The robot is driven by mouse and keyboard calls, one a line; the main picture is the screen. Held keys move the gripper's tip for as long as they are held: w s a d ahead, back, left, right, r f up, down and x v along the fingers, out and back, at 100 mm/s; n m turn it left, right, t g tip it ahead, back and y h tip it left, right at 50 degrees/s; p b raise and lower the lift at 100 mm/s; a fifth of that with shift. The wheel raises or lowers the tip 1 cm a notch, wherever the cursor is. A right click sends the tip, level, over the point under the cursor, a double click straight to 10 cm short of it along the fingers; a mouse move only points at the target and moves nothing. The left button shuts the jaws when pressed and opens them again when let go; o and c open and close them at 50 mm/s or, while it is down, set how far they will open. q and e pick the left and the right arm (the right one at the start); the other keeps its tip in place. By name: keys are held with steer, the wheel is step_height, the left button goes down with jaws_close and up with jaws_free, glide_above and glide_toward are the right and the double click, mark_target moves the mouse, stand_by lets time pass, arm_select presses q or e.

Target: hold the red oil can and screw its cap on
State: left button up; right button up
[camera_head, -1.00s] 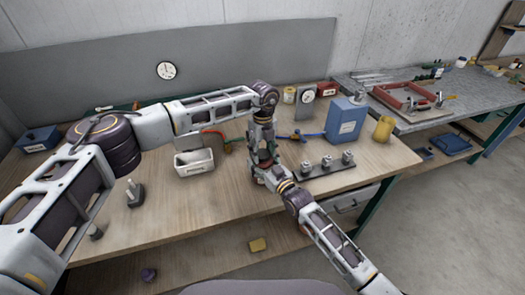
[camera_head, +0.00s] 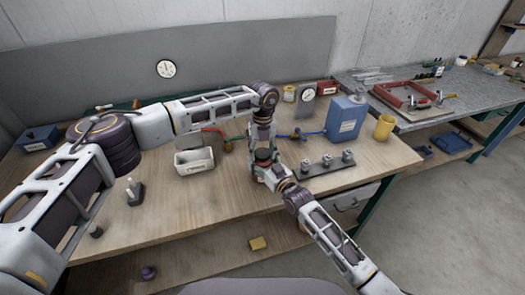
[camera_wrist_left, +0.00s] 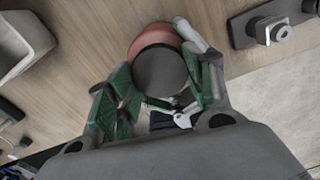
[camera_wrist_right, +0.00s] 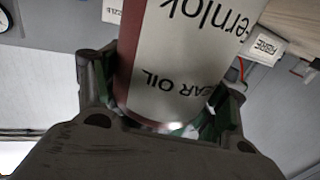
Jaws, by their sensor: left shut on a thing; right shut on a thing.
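The red oil can (camera_wrist_right: 175,60) fills the middle of the right wrist view, with a white label reading "GEAR OIL". My right gripper (camera_wrist_right: 170,105) is shut on its body, one green finger pad on each side. In the left wrist view the dark round cap (camera_wrist_left: 160,72) is over the can's top, whose red rim shows behind it. My left gripper (camera_wrist_left: 160,88) is shut on the cap from above. In the head view the cap (camera_head: 263,155) shows between both grippers, above the wooden table. How far the cap is seated is hidden.
A white bin (camera_head: 194,161) stands left of the grippers. A dark strip with several metal fittings (camera_head: 326,166) lies close on the right.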

arm_select(q)
steer(key=m, duration=0.4)
steer(key=shift+m, duration=0.4)
steer(key=m, duration=0.4)
steer(key=shift+w+a+m, duration=0.1)
steer(key=shift+m, duration=0.2)
steer(key=m, duration=0.4)
steer(key=shift+m, duration=0.3)
steer(key=shift+w+m, duration=0.1)
steer(key=shift+m, duration=2)
steer(key=o, duration=0.7)
